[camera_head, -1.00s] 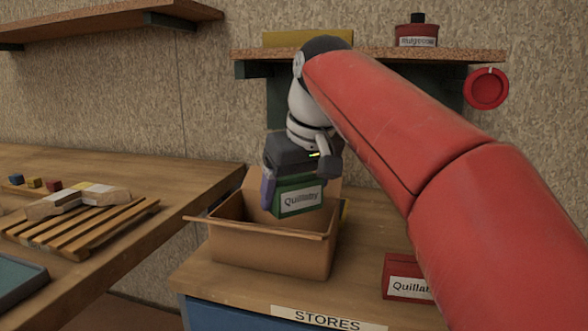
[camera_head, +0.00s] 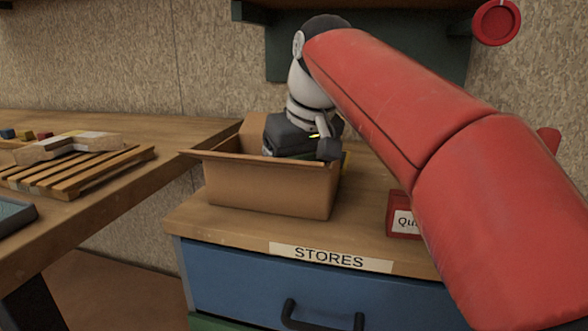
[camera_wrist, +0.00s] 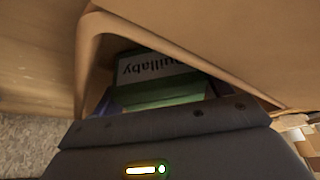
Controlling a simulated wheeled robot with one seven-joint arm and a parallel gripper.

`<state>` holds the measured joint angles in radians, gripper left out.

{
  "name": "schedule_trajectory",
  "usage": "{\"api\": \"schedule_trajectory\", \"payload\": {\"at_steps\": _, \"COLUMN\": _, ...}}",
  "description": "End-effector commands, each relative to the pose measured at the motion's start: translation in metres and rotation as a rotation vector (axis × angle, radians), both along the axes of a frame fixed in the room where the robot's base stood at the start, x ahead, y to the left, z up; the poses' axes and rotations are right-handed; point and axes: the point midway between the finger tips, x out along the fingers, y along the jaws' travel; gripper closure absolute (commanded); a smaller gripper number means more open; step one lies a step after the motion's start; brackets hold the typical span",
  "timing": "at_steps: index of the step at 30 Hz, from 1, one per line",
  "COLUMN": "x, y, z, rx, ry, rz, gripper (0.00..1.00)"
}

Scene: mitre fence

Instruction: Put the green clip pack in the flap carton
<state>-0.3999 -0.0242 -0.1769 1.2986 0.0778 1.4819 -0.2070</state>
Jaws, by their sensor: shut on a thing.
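The flap carton (camera_head: 270,190) stands open on the stores cabinet top. My gripper (camera_head: 290,142) points down into it, and the carton's front wall hides the fingers in the head view. The green clip pack (camera_wrist: 160,92) shows in the wrist view, green with a white label. It is between the jaws, which are shut on it, and the carton's brown walls (camera_wrist: 215,35) are around it. In the head view the carton wall and my gripper hide the pack. I cannot tell whether it touches the carton floor.
A red box (camera_head: 402,222) with a white label stands right of the carton, partly behind my arm. A slatted wooden rack (camera_head: 75,170) bearing a light package (camera_head: 70,146) is on the left bench. The cabinet's blue drawer (camera_head: 235,280) is shut. A shelf hangs above.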

Motion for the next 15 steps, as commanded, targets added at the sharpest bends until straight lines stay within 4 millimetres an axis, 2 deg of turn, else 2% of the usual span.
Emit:
{"api": "schedule_trajectory", "payload": {"at_steps": 14, "x": -0.0001, "y": 0.0001, "z": -0.0046, "rx": 0.0, "ry": 0.0, "rz": 0.0, "gripper": 0.48}}
{"api": "schedule_trajectory", "payload": {"at_steps": 15, "x": -0.0001, "y": 0.0001, "z": -0.0047, "rx": 0.0, "ry": -0.001, "rz": 0.0, "gripper": 0.22}}
